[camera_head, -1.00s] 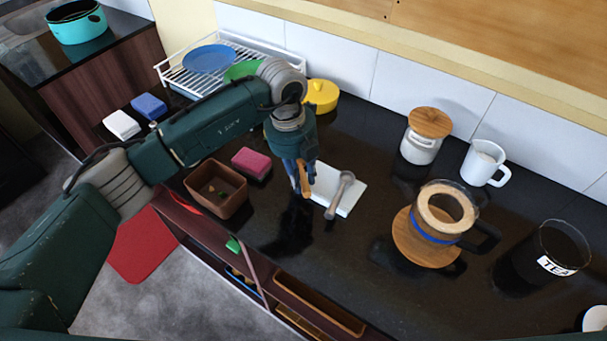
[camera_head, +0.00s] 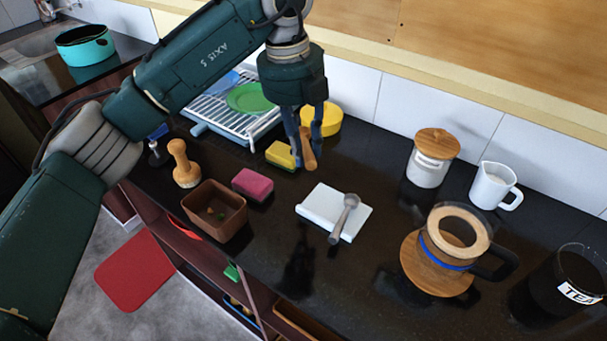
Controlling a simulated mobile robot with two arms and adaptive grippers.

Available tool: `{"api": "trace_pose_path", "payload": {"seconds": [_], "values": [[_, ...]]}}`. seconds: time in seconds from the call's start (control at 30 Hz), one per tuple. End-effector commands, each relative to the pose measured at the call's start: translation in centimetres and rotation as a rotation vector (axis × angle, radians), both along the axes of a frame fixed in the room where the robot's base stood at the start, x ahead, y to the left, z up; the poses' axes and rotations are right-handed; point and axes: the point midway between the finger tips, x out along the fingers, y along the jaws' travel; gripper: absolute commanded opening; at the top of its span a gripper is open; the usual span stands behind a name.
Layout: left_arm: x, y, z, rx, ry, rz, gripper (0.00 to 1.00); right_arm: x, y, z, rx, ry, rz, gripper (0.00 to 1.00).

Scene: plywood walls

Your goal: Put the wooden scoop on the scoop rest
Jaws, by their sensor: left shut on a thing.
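My left gripper (camera_head: 307,139) is shut on a light-brown wooden piece, which I take to be the wooden scoop (camera_head: 309,153); the fingers hide much of it. It is held above the counter, behind and to the left of a white rectangular rest, the scoop rest (camera_head: 315,206). A grey-brown scoop or spoon (camera_head: 346,212) lies across the right part of this rest, its round end toward the back. The held piece is apart from the rest. My right gripper is not in view.
A yellow sponge (camera_head: 281,156) and a yellow pot (camera_head: 328,120) are close to the left gripper. A pink sponge (camera_head: 252,185) and brown box (camera_head: 215,209) stand left of the rest. A coffee maker (camera_head: 442,250) stands right. The counter in front of the rest is clear.

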Motion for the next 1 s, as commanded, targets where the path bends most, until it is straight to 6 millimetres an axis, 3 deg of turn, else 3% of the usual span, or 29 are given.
{"api": "trace_pose_path", "payload": {"seconds": [0.23, 0.57, 0.77, 1.0], "values": [[0.0, 0.0, 3.3, 0.0, 0.0, 0.001, 0.03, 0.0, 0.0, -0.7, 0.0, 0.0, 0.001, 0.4], [0.0, 0.6, 4.0, 0.001, 0.001, -0.083, 0.03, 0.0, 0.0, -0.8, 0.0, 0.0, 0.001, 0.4], [-0.3, 2.5, 3.1, 0.002, 0.001, -0.395, 0.03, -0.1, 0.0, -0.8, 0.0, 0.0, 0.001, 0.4], [-1.5, 5.3, 1.4, 0.002, 0.001, -0.883, 0.03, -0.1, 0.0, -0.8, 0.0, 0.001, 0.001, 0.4]]}}
